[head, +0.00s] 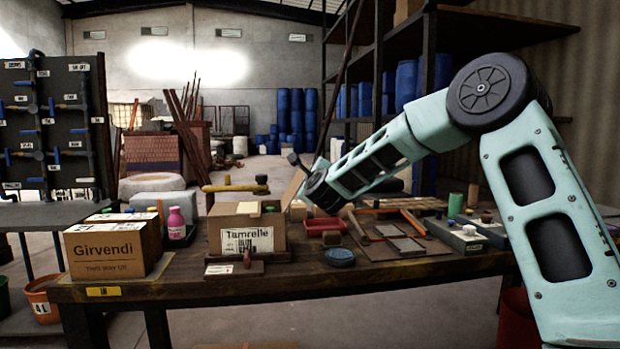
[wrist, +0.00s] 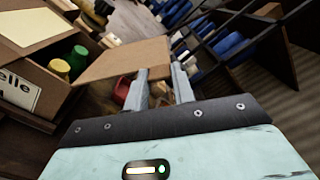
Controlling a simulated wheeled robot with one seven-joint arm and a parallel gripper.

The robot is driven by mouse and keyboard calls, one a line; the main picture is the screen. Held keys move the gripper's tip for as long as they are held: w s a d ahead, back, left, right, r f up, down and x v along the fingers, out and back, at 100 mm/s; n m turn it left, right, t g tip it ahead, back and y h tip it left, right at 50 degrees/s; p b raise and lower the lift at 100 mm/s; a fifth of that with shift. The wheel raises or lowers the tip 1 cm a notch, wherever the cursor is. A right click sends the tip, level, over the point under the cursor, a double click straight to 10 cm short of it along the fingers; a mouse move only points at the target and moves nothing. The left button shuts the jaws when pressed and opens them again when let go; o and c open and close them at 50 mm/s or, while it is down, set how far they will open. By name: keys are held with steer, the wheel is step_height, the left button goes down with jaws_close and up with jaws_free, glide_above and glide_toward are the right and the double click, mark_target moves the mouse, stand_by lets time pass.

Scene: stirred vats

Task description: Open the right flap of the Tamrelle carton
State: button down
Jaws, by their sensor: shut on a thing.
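The Tamrelle carton (head: 240,240) is a brown box with a white label, standing on the workbench. Its right flap (head: 294,188) stands up and leans outward at the carton's right edge. In the wrist view the flap (wrist: 125,60) spreads from the carton wall towards my gripper (wrist: 160,76), whose two fingers are at the flap's outer edge, shut on it. The exact contact is hard to see. Inside the carton (wrist: 38,75) a green-topped thing (wrist: 79,54) and a yellow one (wrist: 60,67) show. A pale yellow panel (wrist: 30,20) lies over the carton's other side.
A Girvendi carton (head: 112,250) and a pink bottle (head: 176,222) stand left of the Tamrelle carton. A red tray (head: 322,226) and a blue round dish (head: 340,257) are to its right. A small brown block with a label (head: 234,269) lies in front.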

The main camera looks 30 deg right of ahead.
steer(key=c, duration=1.4)
jaws_free()
steer(key=shift+c, duration=0.2)
steer(key=v, duration=1.7)
steer(key=shift+s, duration=0.15)
